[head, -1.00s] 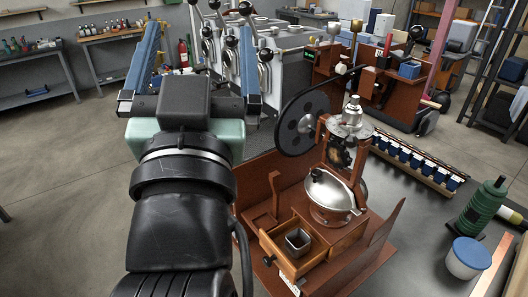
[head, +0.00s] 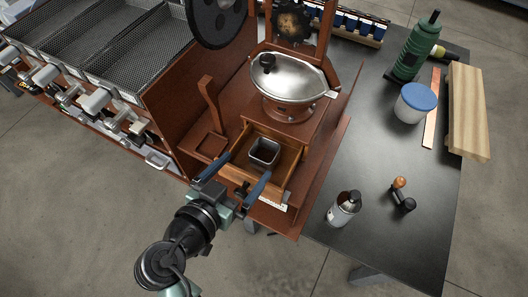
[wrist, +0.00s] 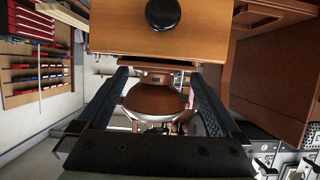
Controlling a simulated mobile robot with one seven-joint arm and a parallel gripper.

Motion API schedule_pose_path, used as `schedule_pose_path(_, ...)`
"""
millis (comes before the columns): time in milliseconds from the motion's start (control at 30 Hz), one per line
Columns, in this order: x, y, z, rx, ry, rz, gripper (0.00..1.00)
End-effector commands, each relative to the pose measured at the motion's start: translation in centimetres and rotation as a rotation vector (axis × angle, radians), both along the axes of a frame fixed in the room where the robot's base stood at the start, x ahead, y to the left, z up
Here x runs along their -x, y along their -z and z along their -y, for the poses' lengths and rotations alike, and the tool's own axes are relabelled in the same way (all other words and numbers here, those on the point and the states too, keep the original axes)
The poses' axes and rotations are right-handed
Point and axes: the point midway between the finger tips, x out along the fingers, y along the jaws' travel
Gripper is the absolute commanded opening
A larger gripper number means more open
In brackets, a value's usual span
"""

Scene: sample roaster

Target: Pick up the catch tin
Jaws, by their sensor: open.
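The catch tin (head: 264,153) is a small, square, open-topped metal tin. It sits upright in the pulled-out wooden drawer (head: 284,181) of the brown roaster stand, in the head view. My gripper (head: 247,166) is open and empty, at the drawer's front end, with its blue fingers spread and pointing towards the tin. The tin is just beyond the fingertips in the head view, apart from them. In the wrist view, my gripper (wrist: 160,78) faces the drawer front (wrist: 200,32) with its black knob (wrist: 163,14). The tin is hidden there.
A silver domed bowl (head: 293,76) stands behind the drawer. A brown upright post (head: 213,112) is to its left. On the dark table at right are a spray can (head: 344,208), a blue-lidded tub (head: 415,102) and a green grinder (head: 413,52). Wire-mesh trays (head: 112,52) lie at upper left.

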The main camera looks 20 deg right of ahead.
Motion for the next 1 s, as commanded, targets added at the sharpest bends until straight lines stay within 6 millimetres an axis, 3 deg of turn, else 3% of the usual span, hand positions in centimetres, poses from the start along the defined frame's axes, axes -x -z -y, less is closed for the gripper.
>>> schedule_pose_path(100,-1.1,0.6,1.5,0.0,0.002,-0.001,1.0)
schedule_pose_path(367,-2.1,1.6,3.0,-0.002,0.001,-0.001,1.0)
schedule_pose_path(633,-3.7,3.7,5.7,-0.001,0.0,0.001,1.0)
schedule_pose_path(967,-4.2,4.1,6.2,-0.003,-0.003,0.002,1.0)
schedule_pose_path(1000,-4.2,4.1,6.2,-0.003,-0.002,0.002,0.95)
